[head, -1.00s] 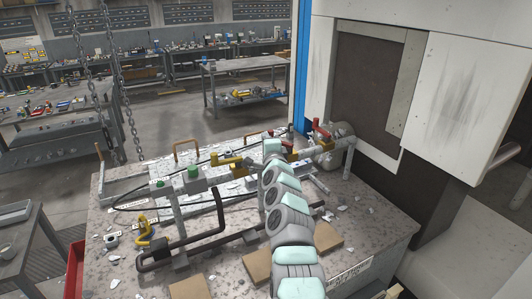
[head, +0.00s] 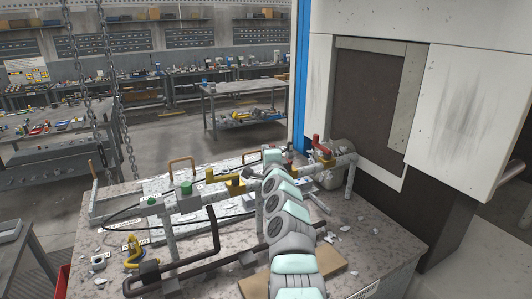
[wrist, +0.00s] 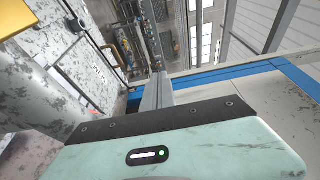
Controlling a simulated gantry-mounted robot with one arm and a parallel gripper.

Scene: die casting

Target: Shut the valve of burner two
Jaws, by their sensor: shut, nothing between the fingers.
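A pipe run with valves stands on a speckled workbench (head: 380,240). One valve has a yellow lever (head: 222,176) left of my arm. Another has a red lever (head: 322,147) right of my arm, near the machine. A bent yellow fitting (head: 134,252) sits at the front left. I cannot read which label names burner two. My arm crosses the pipes in the head view and hides part of them; my gripper is not clear there. In the wrist view my gripper (wrist: 157,90) is shut and empty, apart from any lever I can make out.
A white machine (head: 455,110) with a dark door stands at the right behind the bench. Chains (head: 120,120) hang at the left. A dark bent pipe (head: 214,230) and white scraps lie around the bench. Open floor (head: 165,135) lies behind.

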